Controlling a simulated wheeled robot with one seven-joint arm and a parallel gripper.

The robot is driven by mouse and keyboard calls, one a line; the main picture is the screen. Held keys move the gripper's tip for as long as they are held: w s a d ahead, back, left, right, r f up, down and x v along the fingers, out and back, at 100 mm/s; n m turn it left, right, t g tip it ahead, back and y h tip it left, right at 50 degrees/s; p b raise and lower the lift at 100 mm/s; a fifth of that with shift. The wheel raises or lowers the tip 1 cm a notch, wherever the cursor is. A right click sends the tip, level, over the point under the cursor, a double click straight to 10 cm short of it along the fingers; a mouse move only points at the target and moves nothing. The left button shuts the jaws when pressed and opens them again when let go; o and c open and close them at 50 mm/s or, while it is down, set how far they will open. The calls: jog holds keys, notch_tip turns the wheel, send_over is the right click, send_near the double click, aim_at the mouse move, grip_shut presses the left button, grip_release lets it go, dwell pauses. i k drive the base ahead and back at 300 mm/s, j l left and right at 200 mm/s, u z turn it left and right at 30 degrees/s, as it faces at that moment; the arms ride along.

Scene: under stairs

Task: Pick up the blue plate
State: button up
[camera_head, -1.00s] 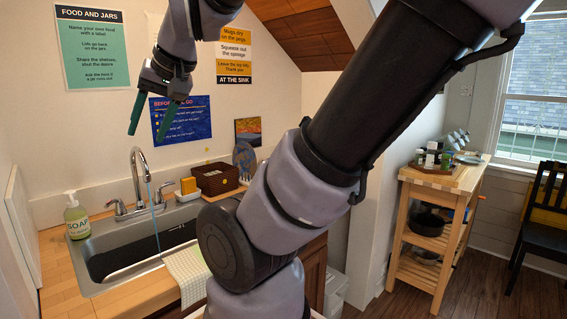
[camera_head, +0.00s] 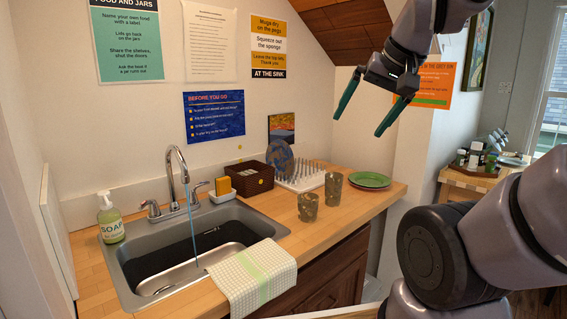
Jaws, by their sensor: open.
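Two brownish tumblers (camera_head: 308,207) (camera_head: 333,189) and a green plate (camera_head: 370,180) stand on the counter (camera_head: 285,222).

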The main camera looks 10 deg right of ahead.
aim_at(279, 155)
jog(key=i+l, duration=0.1)
jog(key=l, duration=0.15)
jog(key=i+l, duration=0.1)
jog(key=l, duration=0.15)
jog(key=i+l+u, duration=0.15)
jog(key=l+u, duration=0.3)
jog(key=i+l+u, duration=0.1)
jog(key=l+u, duration=0.4)
jog(key=u, duration=0.65)
